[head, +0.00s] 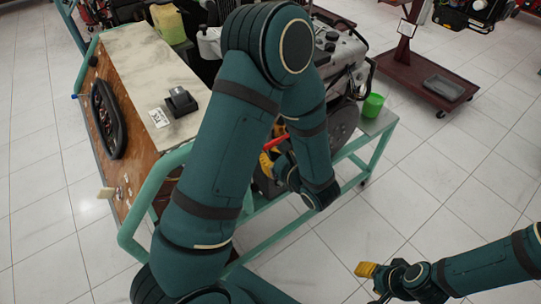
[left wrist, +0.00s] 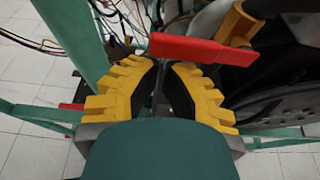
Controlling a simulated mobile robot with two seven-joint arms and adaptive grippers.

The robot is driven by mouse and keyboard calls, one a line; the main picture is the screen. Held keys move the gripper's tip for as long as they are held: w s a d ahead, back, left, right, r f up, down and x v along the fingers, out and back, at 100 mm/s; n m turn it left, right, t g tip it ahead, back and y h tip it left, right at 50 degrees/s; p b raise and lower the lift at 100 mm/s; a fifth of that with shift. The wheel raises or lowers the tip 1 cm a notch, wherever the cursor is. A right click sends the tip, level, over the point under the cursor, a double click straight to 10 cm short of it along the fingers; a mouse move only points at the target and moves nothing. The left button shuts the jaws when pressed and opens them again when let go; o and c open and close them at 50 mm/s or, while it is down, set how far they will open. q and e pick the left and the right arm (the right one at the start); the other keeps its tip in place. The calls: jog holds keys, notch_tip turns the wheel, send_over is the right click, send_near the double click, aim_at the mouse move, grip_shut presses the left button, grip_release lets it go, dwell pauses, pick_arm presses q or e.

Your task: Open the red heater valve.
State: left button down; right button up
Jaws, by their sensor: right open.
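The red heater valve handle (head: 276,143) shows as a short red bar beside the engine, partly behind my left arm. In the left wrist view the red handle (left wrist: 205,51) lies across the top middle, just beyond the fingertips, and overlaps the right finger's tip in the picture. My left gripper (left wrist: 160,68) has yellow toothed fingers with dark inner pads; only a narrow dark gap shows between them, and contact with the handle cannot be told. In the head view it is mostly hidden by my arm. My right gripper (head: 366,269) is open and empty over the floor at lower right.
The engine (head: 342,60) sits on a green-framed stand (head: 375,150) with a green cup (head: 372,106). Wires (left wrist: 40,38) and a green post (left wrist: 75,35) are close to the left fingers. A wooden panel (head: 115,75) stands left.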

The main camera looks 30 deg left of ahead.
pick_arm(q)
jog(key=shift+r, duration=0.2)
pick_arm(e)
jog(key=shift+s+r, duration=0.1)
jog(key=shift+r, duration=0.3)
